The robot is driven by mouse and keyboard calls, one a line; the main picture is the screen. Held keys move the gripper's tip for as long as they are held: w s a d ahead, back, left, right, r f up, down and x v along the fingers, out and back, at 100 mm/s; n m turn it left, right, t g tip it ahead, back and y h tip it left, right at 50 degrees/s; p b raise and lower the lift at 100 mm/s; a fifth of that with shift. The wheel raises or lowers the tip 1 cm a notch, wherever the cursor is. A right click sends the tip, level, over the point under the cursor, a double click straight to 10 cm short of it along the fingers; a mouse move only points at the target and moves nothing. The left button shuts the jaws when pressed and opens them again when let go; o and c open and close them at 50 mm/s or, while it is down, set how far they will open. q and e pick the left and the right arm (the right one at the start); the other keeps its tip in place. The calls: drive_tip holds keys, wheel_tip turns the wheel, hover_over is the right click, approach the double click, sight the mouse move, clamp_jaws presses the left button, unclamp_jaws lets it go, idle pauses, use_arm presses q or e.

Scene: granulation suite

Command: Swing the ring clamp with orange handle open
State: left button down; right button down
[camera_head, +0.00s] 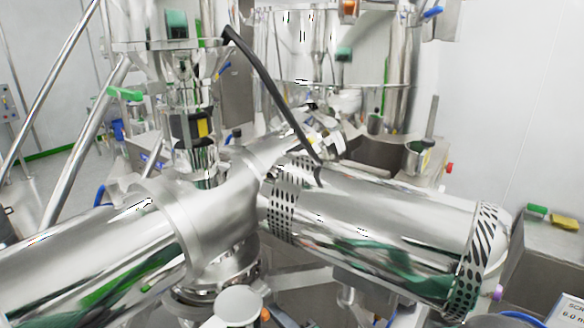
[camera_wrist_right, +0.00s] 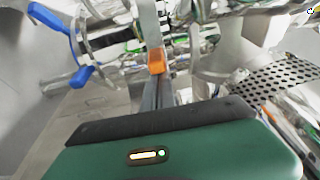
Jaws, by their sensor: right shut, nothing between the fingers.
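An orange handle piece (camera_wrist_right: 157,64) shows in the right wrist view, just beyond the tips of my right gripper (camera_wrist_right: 162,88). The gripper is shut with nothing in it. The clamp ring around the orange piece is hard to make out among the shiny pipes, and I cannot tell whether the gripper touches the piece. My left gripper is not in view.
A blue handle (camera_wrist_right: 62,42) stands left of the orange piece in the wrist view. A blue lever (camera_head: 433,12) shows top right in the head view. Steel vessels (camera_head: 305,45) and pipes crowd the back. A bench (camera_head: 550,240) stands at the right; the white wall is clear.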

drive_tip(key=shift+s+a, duration=1.85)
drive_tip(key=shift+s, duration=0.1)
drive_tip(key=s+a+b, duration=0.1)
drive_tip(key=s+a, duration=0.2)
drive_tip(key=a, duration=0.3)
idle(0.4)
drive_tip(key=s+d+p, duration=0.3)
drive_tip(key=d+p, duration=0.3)
drive_tip(key=p, duration=0.3)
drive_tip(key=shift+s+d, duration=0.15)
drive_tip(key=shift+d, duration=0.1)
idle(0.5)
